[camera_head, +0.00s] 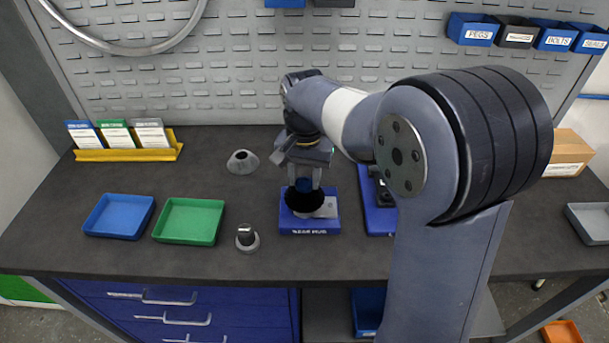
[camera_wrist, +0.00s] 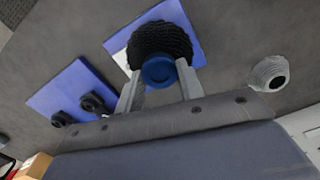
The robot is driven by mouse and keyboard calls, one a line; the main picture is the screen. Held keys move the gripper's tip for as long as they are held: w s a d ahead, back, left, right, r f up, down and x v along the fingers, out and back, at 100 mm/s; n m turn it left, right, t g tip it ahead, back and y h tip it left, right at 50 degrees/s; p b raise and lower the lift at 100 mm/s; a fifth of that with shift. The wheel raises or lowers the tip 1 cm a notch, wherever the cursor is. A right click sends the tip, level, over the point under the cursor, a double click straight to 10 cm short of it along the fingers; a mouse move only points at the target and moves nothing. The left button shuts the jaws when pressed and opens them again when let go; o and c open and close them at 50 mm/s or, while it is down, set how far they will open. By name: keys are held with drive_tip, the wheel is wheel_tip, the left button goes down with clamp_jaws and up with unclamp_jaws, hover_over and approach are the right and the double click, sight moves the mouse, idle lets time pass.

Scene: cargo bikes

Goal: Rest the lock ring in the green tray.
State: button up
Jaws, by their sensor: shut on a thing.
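My gripper (camera_head: 304,178) points down over a blue stand (camera_head: 310,228) in the middle of the bench. Its two fingers are shut on a round blue piece, which I take for the lock ring (camera_wrist: 158,72). In the head view the blue piece is mostly hidden between the fingers. Directly below it is a black ridged cluster (camera_head: 303,203) on the stand, also in the wrist view (camera_wrist: 165,38). I cannot tell whether the blue piece still touches the cluster. The green tray (camera_head: 190,240) lies left of the gripper, flat and empty.
A blue tray (camera_head: 118,230) is left of the green one. A grey cone (camera_head: 242,163) is behind. Another blue plate (camera_head: 378,212) with black parts is right. Card holder (camera_head: 128,154) back left.

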sight(304, 181)
clamp_jaws()
drive_tip(key=shift+r, duration=0.2)
drive_tip(key=shift+r+p, duration=1.85)
drive_tip(key=shift+p, duration=0.1)
drive_tip(key=shift+f, duration=0.1)
